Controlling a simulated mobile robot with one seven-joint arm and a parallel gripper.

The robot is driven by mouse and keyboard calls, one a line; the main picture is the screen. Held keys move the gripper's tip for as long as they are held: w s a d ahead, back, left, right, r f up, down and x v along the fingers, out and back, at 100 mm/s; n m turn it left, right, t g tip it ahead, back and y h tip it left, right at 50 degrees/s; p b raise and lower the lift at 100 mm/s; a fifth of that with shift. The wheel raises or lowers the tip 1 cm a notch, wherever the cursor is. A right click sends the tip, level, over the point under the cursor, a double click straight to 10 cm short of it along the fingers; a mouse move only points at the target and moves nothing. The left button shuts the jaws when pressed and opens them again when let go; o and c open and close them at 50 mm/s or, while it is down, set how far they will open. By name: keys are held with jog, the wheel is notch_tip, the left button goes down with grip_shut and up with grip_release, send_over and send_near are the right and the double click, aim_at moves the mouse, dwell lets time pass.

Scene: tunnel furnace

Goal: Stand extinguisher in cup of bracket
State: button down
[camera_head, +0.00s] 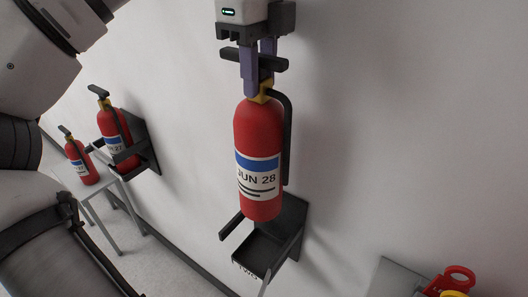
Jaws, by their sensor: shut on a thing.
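A red extinguisher (258,135) with a blue and white "JUN 28" label hangs upright from my gripper (259,85). The gripper's purple fingers are shut on its neck, just below the black handle. A black wall bracket (291,222) is below, with an open tray-like cup (262,253) at its foot. The extinguisher's base appears over the back part of the cup. Part of the bracket's back plate is hidden behind the extinguisher, and I cannot tell how far the base is above the cup floor.
Another extinguisher labelled with "27" (112,125) stands in a second wall bracket (146,150) at left. A third extinguisher (82,165) stands on a small table (97,190). Red and yellow handled objects (455,281) lie on a grey surface at lower right. The white wall is close behind.

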aim_at(259, 107)
notch_tip(259, 107, down, 14)
jog(key=shift+f+b, duration=0.25)
jog(key=shift+b, duration=0.8)
jog(key=shift+f, duration=2.75)
jog(key=c, duration=1.1)
grip_release()
jog(key=shift+s, duration=0.1)
jog(key=shift+f, duration=0.1)
notch_tip(259, 107, up, 12)
jog(key=shift+r, duration=0.15)
